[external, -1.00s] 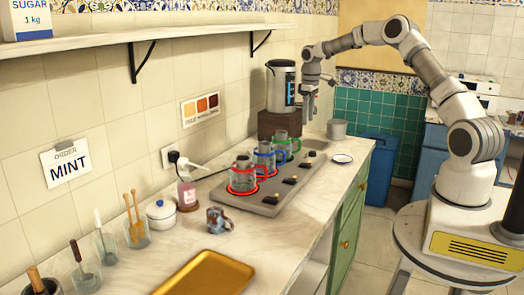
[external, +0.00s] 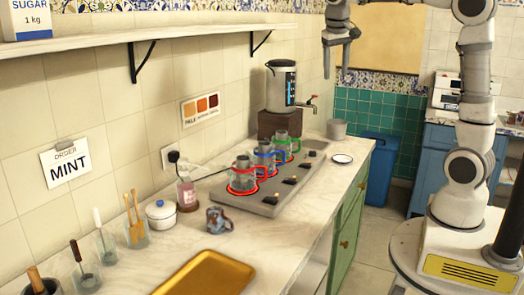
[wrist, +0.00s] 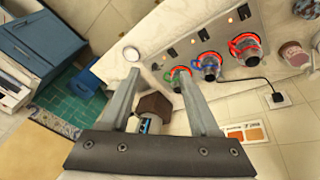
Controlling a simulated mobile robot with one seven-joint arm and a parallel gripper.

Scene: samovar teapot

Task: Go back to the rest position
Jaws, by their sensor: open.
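My gripper (external: 336,60) is open and empty, raised high above the far end of the counter, clear of everything. In the wrist view my gripper (wrist: 160,85) shows two spread fingers with nothing between them. Below it stands the samovar (external: 281,84), silver and black with a tap, on a brown block (external: 279,124). In the wrist view the brown block (wrist: 153,104) shows between the fingers, with the samovar mostly hidden behind the gripper's body.
A patterned mug (external: 219,220) and a gold tray (external: 207,277) are nearer. A shelf (external: 150,35) runs along the wall.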

